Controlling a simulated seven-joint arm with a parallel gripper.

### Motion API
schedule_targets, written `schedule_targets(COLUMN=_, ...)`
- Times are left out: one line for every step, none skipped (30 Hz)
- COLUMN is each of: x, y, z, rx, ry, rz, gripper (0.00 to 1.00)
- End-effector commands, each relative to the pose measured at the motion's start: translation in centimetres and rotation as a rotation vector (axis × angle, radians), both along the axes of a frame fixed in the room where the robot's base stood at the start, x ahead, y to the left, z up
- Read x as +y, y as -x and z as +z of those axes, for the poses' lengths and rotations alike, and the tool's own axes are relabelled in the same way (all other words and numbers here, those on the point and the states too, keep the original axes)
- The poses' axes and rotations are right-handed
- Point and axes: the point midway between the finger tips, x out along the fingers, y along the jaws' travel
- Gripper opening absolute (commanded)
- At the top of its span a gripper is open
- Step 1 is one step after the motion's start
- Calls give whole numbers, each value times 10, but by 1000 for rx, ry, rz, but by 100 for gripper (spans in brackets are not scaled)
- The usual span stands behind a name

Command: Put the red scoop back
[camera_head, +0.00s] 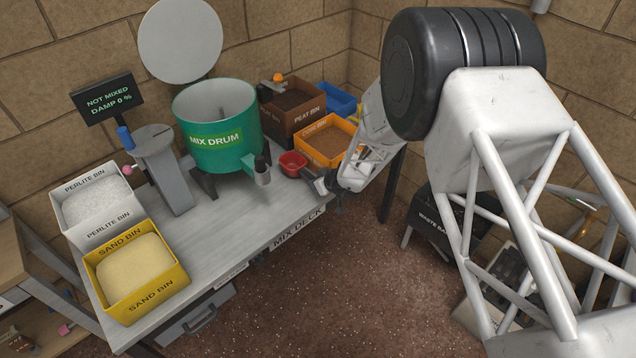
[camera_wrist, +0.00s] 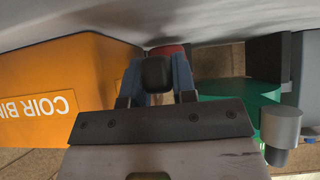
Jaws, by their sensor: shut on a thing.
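The red scoop (camera_head: 293,163) is above the mix deck, between the green mix drum and the orange coir bin in the head view. My gripper (camera_head: 314,183) reaches in from the right and is shut on the scoop's handle. In the wrist view my gripper (camera_wrist: 157,82) has its blue fingers closed around a dark handle end, and a bit of the red scoop (camera_wrist: 168,49) shows behind them. Whether the scoop touches the deck I cannot tell. Most of its handle is hidden by the fingers.
The orange coir bin (camera_head: 327,158) is close to my gripper, with the brown peat bin (camera_head: 290,120) behind. The mix deck (camera_head: 235,222) is bare in front. Perlite (camera_head: 82,228) and sand (camera_head: 150,298) bins stand left.

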Motion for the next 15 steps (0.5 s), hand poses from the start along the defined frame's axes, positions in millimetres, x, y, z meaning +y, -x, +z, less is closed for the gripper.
schedule_targets(x=0, y=0, z=0, rx=0, ry=0, rz=0, gripper=2)
schedule_targets(x=0, y=0, z=0, rx=0, ry=0, rz=0, gripper=2)
schedule_targets(x=0, y=0, z=0, rx=0, ry=0, rz=0, gripper=2)
schedule_targets(x=0, y=0, z=0, rx=0, ry=0, rz=0, gripper=2)
schedule_targets(x=0, y=0, z=0, rx=0, ry=0, rz=0, gripper=2)
schedule_targets(x=0, y=0, z=0, rx=0, ry=0, rz=0, gripper=2)
schedule_targets(x=0, y=0, z=-1, rx=0, ry=0, rz=0, gripper=2)
schedule_targets(x=0, y=0, z=-1, rx=0, ry=0, rz=0, gripper=2)
schedule_targets(x=0, y=0, z=-1, rx=0, ry=0, rz=0, gripper=2)
schedule_targets(x=0, y=0, z=-2, rx=0, ry=0, rz=0, gripper=2)
schedule_targets(x=0, y=0, z=-2, rx=0, ry=0, rz=0, gripper=2)
schedule_targets(x=0, y=0, z=-3, rx=0, ry=0, rz=0, gripper=2)
schedule_targets(x=0, y=0, z=-3, rx=0, ry=0, rz=0, gripper=2)
schedule_targets(x=0, y=0, z=-4, rx=0, ry=0, rz=0, gripper=2)
schedule_targets(x=0, y=0, z=-4, rx=0, ry=0, rz=0, gripper=2)
